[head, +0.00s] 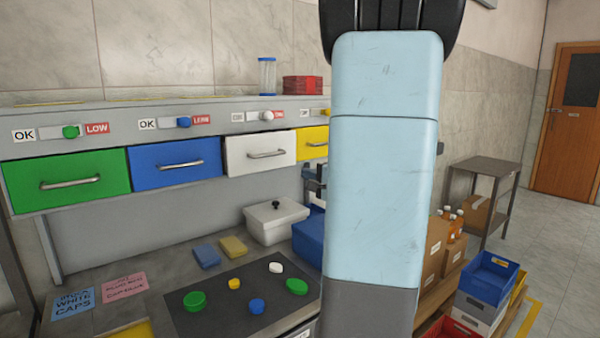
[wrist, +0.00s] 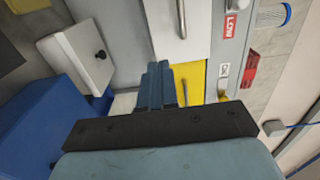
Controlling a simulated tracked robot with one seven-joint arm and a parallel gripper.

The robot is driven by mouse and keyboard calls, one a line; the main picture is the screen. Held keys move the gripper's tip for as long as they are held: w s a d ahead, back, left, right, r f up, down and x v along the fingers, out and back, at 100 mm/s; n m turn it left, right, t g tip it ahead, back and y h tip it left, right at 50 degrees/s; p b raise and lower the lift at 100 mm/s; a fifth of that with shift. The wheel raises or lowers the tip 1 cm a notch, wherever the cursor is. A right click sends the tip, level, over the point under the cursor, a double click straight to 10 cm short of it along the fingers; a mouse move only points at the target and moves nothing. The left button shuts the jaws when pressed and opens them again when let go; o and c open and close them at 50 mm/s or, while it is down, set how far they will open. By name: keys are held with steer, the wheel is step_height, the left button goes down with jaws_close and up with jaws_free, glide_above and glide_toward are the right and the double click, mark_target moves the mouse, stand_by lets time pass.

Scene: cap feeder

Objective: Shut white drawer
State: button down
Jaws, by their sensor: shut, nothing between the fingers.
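The white drawer (head: 260,153) is in the row under the shelf, between the blue drawer (head: 176,164) and the yellow drawer (head: 313,144). It has a silver bar handle. Its front seems to stand out a little from the row, but I cannot tell how far. In the wrist view the white drawer (wrist: 163,35) is at the top, cut by the frame edge. My gripper (wrist: 158,70) is shut and empty, in front of the yellow drawer side, just below the white drawer in that picture. In the head view my gripper (head: 315,183) is mostly hidden behind my arm.
A green drawer (head: 67,180) is at the far left. Below are a white lidded box (head: 275,222), a blue bin (head: 308,236) and a dark mat (head: 215,312) with several coloured caps. Sliders with OK and LOW labels run above the drawers. My arm blocks the right middle.

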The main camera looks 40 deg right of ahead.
mark_target(279, 162)
steer(key=w, duration=1.2)
steer(key=shift+w+a, duration=0.25)
steer(key=shift+w, duration=0.1)
steer(key=shift+w, duration=0.1)
steer(key=w, duration=0.2)
steer(key=shift+w, duration=0.75)
steer(key=shift+a+r, duration=0.1)
steer(key=shift+r, duration=0.15)
steer(key=shift+w, duration=0.1)
steer(key=shift+s+f, duration=0.15)
steer(key=shift+s, duration=0.2)
steer(key=s, duration=1.3)
steer(key=shift+s+d, duration=0.3)
steer(key=shift+s, duration=0.05)
